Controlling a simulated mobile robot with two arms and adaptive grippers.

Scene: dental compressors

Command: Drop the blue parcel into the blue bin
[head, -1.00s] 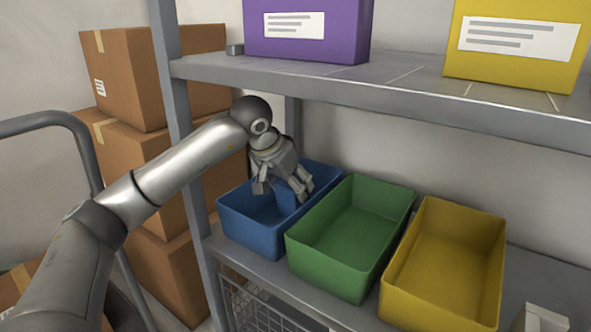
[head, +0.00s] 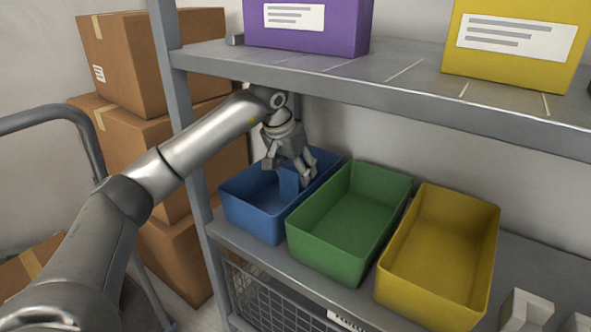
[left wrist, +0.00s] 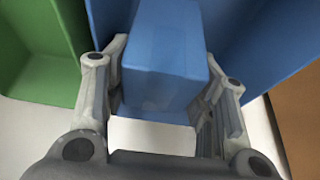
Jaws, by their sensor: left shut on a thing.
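The blue bin (head: 258,222) stands on the lower shelf at the left end of a row of bins. My left gripper (head: 290,178) is over the blue bin, pointing down. It is shut on the blue parcel (head: 289,181), which hangs between the fingers at the bin's opening. In the left wrist view the parcel (left wrist: 163,60) sits between both fingers, with the blue bin (left wrist: 270,40) around and behind it. I cannot tell whether the parcel touches the bin's floor. My right gripper is not in view.
A green bin (head: 325,258) stands right beside the blue bin, then a yellow bin (head: 425,295). The upper shelf (head: 400,80) with purple and yellow boxes is close above my left arm. A shelf post (head: 185,130) and stacked cartons (head: 125,60) are at left.

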